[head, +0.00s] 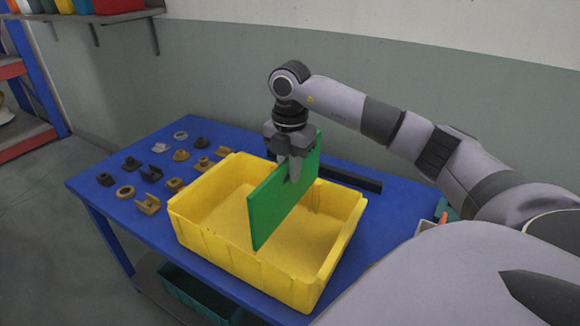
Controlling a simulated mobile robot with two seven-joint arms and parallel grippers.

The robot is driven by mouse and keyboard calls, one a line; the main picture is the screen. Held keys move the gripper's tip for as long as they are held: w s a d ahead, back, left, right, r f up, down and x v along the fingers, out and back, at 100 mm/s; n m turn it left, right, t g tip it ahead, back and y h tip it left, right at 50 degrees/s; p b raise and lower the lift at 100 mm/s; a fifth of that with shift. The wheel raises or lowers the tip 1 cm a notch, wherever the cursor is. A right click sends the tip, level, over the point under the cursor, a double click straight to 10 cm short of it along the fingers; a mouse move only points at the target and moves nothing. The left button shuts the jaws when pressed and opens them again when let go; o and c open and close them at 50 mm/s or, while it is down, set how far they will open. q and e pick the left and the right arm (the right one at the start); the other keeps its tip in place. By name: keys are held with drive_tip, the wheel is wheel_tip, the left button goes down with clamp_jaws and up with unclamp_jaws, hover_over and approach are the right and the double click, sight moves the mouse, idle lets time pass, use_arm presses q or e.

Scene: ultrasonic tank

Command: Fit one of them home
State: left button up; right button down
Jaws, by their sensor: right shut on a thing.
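A yellow bin (235,253) with an open top stands on the blue table. My right gripper (292,175) is shut on a flat green panel (275,208). It grips the panel near its upper edge and holds it upright, over the bin. The bin looks empty apart from that. My left gripper is not in view.
Several small brown, grey and black parts (148,204) lie in rows on the blue table (95,165) left of the bin. A dark bar (350,180) lies behind the bin. A teal crate (190,290) sits on the lower shelf. A wall stands behind the table.

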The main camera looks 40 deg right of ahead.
sight(290, 209)
drive_tip(key=shift+f+b, duration=2.3)
drive_tip(key=shift+f, duration=1.7)
drive_tip(key=shift+f+b, duration=0.65)
drive_tip(key=shift+f, duration=0.5)
drive_tip(key=shift+f+b, duration=0.7)
drive_tip(key=shift+f, duration=0.55)
drive_tip(key=c, duration=1)
unclamp_jaws()
drive_tip(key=shift+c, duration=0.2)
drive_tip(key=shift+r, duration=3.6)
